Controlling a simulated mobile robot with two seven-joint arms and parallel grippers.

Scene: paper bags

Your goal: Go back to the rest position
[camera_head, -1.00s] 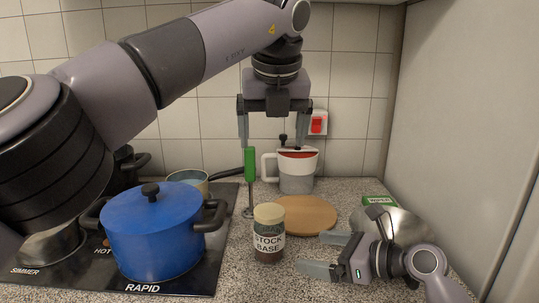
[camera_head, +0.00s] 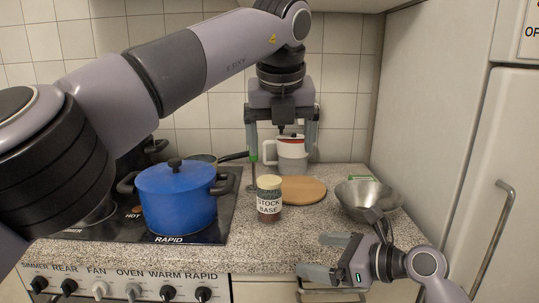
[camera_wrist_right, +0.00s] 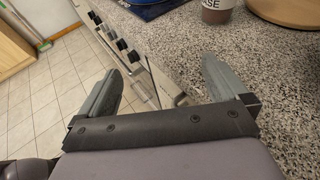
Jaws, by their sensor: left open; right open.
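My left gripper (camera_head: 282,148) points down, open, in front of the white and red mug (camera_head: 291,156) at the back of the counter. A green-handled utensil (camera_head: 253,157) is partly hidden by its left finger; I cannot tell whether they touch. My right gripper (camera_head: 322,256) is open and empty at the counter's front edge, fingers pointing left in the head view. In the right wrist view its open fingers (camera_wrist_right: 162,72) show the counter edge, oven knobs and floor beyond.
A lidded blue pot (camera_head: 177,198) stands on the black hob. The stock base jar (camera_head: 269,200) stands in front of a round wooden board (camera_head: 302,190). A metal bowl (camera_head: 366,200) is at the right, near a tall cabinet wall. The oven front (camera_head: 125,280) is below the counter.

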